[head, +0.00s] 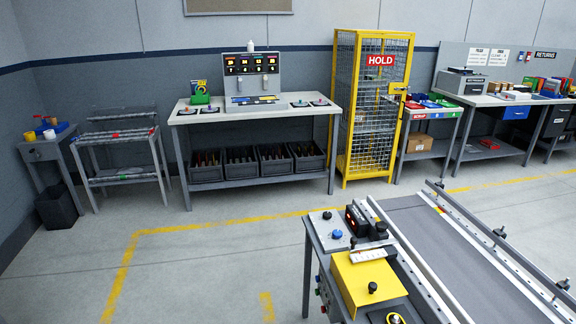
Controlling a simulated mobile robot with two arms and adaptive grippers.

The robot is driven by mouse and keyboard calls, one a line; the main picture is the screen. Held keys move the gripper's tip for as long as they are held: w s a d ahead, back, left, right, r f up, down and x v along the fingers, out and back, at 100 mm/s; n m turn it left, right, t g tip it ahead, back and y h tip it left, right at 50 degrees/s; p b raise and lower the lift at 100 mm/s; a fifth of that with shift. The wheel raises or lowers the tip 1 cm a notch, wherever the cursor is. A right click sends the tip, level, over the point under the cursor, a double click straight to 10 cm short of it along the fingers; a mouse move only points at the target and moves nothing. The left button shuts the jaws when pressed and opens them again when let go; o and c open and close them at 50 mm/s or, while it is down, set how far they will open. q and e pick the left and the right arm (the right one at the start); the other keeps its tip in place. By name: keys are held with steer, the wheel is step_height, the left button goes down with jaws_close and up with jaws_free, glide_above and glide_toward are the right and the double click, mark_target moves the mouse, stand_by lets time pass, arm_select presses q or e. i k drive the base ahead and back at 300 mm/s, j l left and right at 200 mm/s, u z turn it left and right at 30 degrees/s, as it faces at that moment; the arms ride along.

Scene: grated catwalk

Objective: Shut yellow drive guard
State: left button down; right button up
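The yellow drive guard (362,279) is a flat yellow plate with a black knob on it, at the near left end of the conveyor, low in the head view. A dark area (396,311) with a yellow ring shows just in front of the plate; I cannot tell exactly how the plate sits over it. The lower end of this unit is cut off by the picture's bottom edge. Neither of my grippers shows in the head view.
The conveyor (450,250) with side rails runs along the lower right. A control box (357,222) and knobs stand behind the guard. A yellow mesh cage (372,110) and several benches line the wall. Open floor (200,270) with yellow lines lies left of the conveyor.

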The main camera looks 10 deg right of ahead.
mark_target(367, 276)
steer(key=i+z, duration=0.1)
steer(key=z, duration=0.9)
steer(key=i+j+z, duration=0.35)
steer(key=j+z, duration=0.15)
steer(key=j, duration=0.2)
steer(key=i+j+z, duration=0.1)
steer(key=j+z, duration=0.15)
steer(key=j, duration=0.15)
steer(key=i+j+z, duration=0.1)
steer(key=j+z, duration=0.15)
steer(key=j, duration=0.15)
steer(key=j+z, duration=0.2)
steer(key=j, duration=0.25)
